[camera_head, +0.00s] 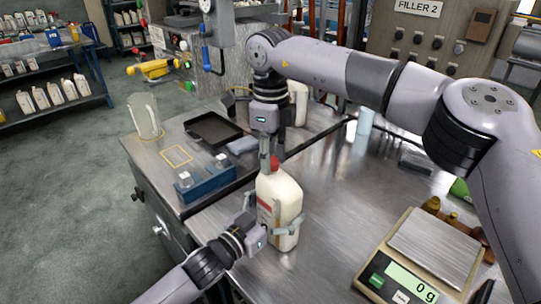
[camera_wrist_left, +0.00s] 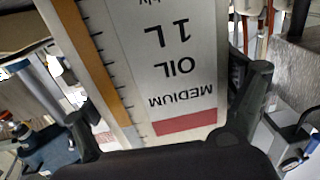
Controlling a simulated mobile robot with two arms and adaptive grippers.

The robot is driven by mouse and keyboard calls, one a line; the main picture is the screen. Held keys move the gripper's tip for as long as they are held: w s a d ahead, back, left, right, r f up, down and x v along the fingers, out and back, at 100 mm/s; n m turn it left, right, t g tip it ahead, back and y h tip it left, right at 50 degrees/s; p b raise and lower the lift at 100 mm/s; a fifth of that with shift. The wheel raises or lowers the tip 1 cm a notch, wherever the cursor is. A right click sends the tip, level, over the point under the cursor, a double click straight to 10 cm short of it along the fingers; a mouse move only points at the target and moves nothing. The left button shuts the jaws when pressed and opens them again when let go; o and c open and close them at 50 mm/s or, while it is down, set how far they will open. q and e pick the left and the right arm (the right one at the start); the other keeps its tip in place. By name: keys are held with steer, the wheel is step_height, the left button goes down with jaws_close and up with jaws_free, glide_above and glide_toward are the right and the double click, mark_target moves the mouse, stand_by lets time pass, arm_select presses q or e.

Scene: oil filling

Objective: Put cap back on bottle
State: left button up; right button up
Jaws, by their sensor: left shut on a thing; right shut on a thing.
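A white oil bottle (camera_head: 284,194) with a red-marked label stands upright on the metal bench in the head view. In the left wrist view its label (camera_wrist_left: 170,60) reads "MEDIUM OIL 1L", upside down. My left gripper (camera_head: 277,228) is shut around the lower body; its fingers flank the bottle in the left wrist view (camera_wrist_left: 170,105). My right gripper (camera_head: 268,158) points down over the bottle's neck, shut on a small red cap (camera_head: 274,163). The fingers partly hide cap and neck, so I cannot tell whether the cap is seated.
A scale (camera_head: 434,246) reading 0 g sits at the right, with small brown bottles (camera_head: 432,205) behind it. A blue holder (camera_head: 207,186), a black tray (camera_head: 213,128) and a clear jug (camera_head: 144,117) are on the left. The bench between bottle and scale is clear.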

jaws_close()
steer(key=o, duration=0.7)
jaws_free()
steer(key=shift+o, duration=0.2)
step_height(320, 180, up, 12)
arm_select(q)
steer(key=o, duration=2.1)
